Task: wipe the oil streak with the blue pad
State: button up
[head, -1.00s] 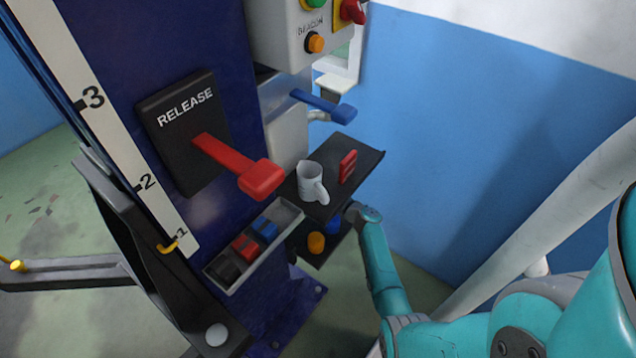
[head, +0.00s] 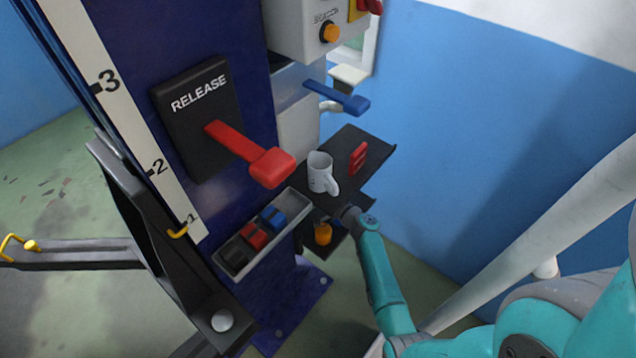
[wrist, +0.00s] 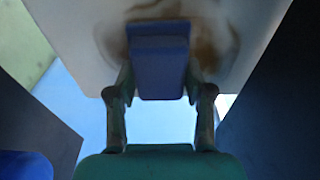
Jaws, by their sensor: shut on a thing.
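My gripper (wrist: 160,88) is shut on the blue pad (wrist: 159,68) in the wrist view, with one finger on each side of it. The pad is up against or very near a pale panel (wrist: 75,30). The brown oil streak (wrist: 212,38) shows on that panel as smears on both sides of the pad and above it; the pad covers its middle. I cannot tell whether the pad touches the panel. In the head view my gripper and the streak are hidden; my arm's wrist end is beside the black shelf.
A white mug (head: 319,174) and a red object (head: 358,158) stand on the black shelf (head: 350,140). An orange object (head: 323,233) is below. A grey tray (head: 225,268) holds black, red and blue blocks. A red release lever (head: 270,167) and blue lever (head: 350,102) stick out nearby.

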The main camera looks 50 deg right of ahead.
jog(key=a, duration=0.7)
jog(key=shift+a, duration=0.2)
jog(key=shift+c, duration=0.4)
jog(key=shift+r, duration=0.1)
jog(key=shift+c, duration=0.7)
jog(key=shift+s+a+r, duration=0.1)
jog(key=shift+a+r, duration=0.05)
jog(key=shift+r, duration=0.95)
grip_shut()
jog(key=shift+d+r, duration=0.1)
jog(key=shift+d, duration=3.85)
